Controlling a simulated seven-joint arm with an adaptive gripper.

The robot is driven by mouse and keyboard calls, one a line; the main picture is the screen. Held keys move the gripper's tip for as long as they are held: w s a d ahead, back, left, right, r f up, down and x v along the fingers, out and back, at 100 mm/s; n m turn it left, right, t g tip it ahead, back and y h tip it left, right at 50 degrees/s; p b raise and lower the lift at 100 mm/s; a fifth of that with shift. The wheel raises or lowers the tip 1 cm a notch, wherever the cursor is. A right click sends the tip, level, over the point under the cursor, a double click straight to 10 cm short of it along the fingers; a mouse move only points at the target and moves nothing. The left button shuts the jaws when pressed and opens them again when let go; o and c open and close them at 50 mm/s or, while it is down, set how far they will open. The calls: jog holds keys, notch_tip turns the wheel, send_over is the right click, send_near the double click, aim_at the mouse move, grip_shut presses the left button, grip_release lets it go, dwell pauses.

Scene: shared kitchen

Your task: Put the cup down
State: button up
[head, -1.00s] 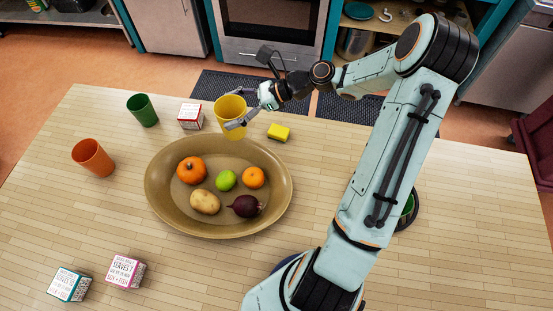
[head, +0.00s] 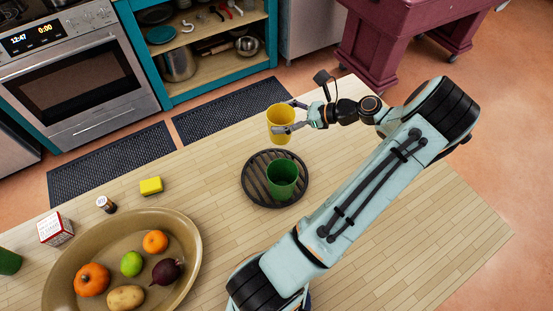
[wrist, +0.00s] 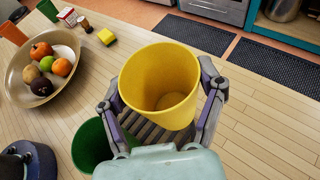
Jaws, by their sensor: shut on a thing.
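The yellow cup (head: 281,123) is in my gripper (head: 290,117), whose fingers close around its sides. It is roughly upright, with its open mouth and empty inside showing in the wrist view (wrist: 162,85). In the head view it appears just beyond a round dark slatted rack (head: 254,190). A green cup (head: 282,180) stands on that rack. In the wrist view the green cup (wrist: 90,145) and part of the rack (wrist: 150,133) show below and behind my fingers. The yellow cup's exact height above the table is hard to tell.
A large oval tray (head: 190,235) with fruit and vegetables lies at the lower left. A yellow sponge (head: 151,186), a small dark bottle (head: 106,204) and a red-white box (head: 55,229) stand beyond it. Another green cup (head: 8,262) is at the left edge. Wooden tabletop (head: 440,225) at right is clear.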

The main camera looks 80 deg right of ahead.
aim_at(281, 138)
notch_tip(281, 138, down, 8)
jog(key=shift+f, duration=0.1)
jog(key=shift+f, duration=0.15)
jog(key=o, duration=1.1)
jog(key=shift+r, duration=0.25)
jog(key=v, duration=1.2)
jog(key=shift+f, duration=0.1)
